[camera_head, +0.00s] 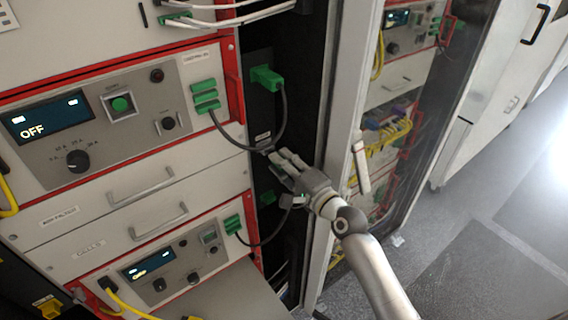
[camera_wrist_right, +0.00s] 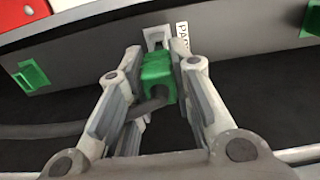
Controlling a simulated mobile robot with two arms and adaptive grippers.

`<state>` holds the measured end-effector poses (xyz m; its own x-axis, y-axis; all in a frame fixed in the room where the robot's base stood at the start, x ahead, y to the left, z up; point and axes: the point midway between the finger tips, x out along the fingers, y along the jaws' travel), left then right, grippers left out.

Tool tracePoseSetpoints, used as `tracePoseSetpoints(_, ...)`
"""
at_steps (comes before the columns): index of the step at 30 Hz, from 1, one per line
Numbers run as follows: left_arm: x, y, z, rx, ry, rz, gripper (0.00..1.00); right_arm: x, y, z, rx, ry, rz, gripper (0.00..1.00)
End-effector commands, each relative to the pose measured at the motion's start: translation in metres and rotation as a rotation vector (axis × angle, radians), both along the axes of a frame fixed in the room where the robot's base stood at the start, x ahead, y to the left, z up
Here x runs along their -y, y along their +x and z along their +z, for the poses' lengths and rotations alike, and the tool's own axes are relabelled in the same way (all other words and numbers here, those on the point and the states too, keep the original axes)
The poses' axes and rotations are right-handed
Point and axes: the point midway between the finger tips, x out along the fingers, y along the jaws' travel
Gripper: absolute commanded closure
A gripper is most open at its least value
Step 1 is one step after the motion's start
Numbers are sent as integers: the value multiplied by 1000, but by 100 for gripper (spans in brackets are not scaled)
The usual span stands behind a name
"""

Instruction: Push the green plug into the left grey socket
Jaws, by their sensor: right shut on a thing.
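In the right wrist view the green plug (camera_wrist_right: 157,72) sits between the two fingers of my right gripper (camera_wrist_right: 160,85), which is shut on it. A dark cable leaves the plug toward the lower left. Directly beyond the plug is a light grey socket (camera_wrist_right: 156,36) on a grey panel, beside a white label. The plug's front end is close to the socket, but I cannot tell whether it has entered. In the head view my right gripper (camera_head: 288,172) is at the dark panel beside the rack units, and it mostly hides the plug. My left gripper is not in view.
Another green plug (camera_head: 265,77) with a looping black cable is on the dark panel above my gripper. Green connectors (camera_head: 205,96) are on the upper unit, and another (camera_head: 232,224) on the lower one. A metal cabinet frame (camera_head: 345,110) stands close to the right.

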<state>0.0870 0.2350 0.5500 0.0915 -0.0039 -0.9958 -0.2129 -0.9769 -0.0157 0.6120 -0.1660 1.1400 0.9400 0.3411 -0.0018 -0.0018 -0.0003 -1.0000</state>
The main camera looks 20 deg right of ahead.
Motion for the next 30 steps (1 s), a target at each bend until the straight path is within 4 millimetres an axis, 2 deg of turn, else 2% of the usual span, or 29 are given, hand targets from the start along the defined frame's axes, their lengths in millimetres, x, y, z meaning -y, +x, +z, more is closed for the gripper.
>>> tracePoseSetpoints(30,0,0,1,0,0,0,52,-4,11,1,1,0,0,92)
